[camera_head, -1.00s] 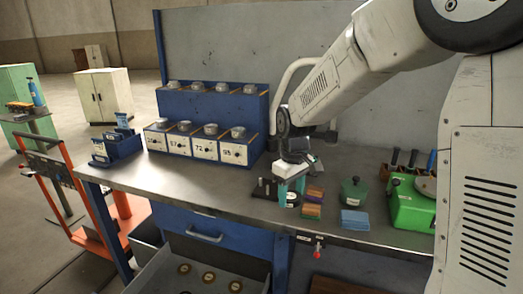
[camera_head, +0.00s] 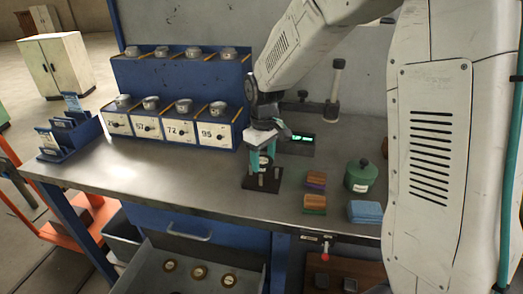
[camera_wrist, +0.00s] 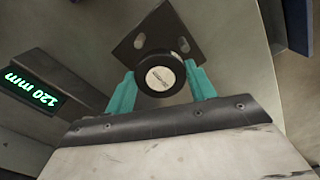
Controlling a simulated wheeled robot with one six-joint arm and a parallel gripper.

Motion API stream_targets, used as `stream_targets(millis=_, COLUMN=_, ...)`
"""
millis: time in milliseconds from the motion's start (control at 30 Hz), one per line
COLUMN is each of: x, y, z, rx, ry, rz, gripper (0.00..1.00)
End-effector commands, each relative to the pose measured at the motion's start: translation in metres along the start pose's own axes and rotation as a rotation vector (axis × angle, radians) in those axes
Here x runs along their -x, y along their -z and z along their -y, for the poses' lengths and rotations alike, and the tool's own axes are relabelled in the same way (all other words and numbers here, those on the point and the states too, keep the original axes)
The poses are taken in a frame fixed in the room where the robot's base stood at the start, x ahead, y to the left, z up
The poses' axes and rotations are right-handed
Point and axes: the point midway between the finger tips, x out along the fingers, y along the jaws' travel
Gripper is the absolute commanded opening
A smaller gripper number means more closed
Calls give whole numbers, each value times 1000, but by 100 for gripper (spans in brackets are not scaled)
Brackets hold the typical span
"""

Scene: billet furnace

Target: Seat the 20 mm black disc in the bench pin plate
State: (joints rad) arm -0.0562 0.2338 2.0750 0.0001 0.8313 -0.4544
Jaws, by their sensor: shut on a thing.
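My gripper (camera_head: 264,161) has two teal fingers and is shut on a round black disc with a white label (camera_wrist: 161,77). In the wrist view, my gripper (camera_wrist: 160,88) has one finger on each side of the disc. The dark pin plate (camera_head: 262,184), with short upright pins, lies on the bench under the fingers. In the wrist view, the plate (camera_wrist: 140,28) shows behind the disc, with two light slot-like marks either side of it. The disc hides the middle of the plate. I cannot tell whether the disc touches the plate or pins.
A display (camera_wrist: 36,91) reading "120 mm" stands beside the plate. Brown blocks (camera_head: 315,201), a green lidded pot (camera_head: 360,176) and a blue pad (camera_head: 364,212) lie to the right. A blue rack (camera_head: 180,95) stands behind.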

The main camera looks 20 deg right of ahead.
Motion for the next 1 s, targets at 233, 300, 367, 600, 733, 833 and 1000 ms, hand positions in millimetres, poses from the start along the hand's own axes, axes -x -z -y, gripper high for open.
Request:
stream_targets(millis=233, x=-22, y=-2, z=0, rx=-1, ry=2, rz=6, gripper=0)
stream_targets(millis=300, x=-25, y=-2, z=0, rx=0, ry=2, rz=7, gripper=0)
stream_targets(millis=367, x=-27, y=-3, z=1, rx=0, ry=3, rz=9, gripper=0)
stream_targets(millis=600, x=-28, y=-3, z=2, rx=1, ry=4, rz=11, gripper=0)
stream_targets(millis=733, x=-28, y=-3, z=2, rx=2, ry=5, rz=12, gripper=0)
stream_targets(millis=833, x=-28, y=-3, z=2, rx=2, ry=5, rz=12, gripper=0)
stream_targets(millis=1000, x=-26, y=-3, z=1, rx=2, ry=3, rz=8, gripper=0)
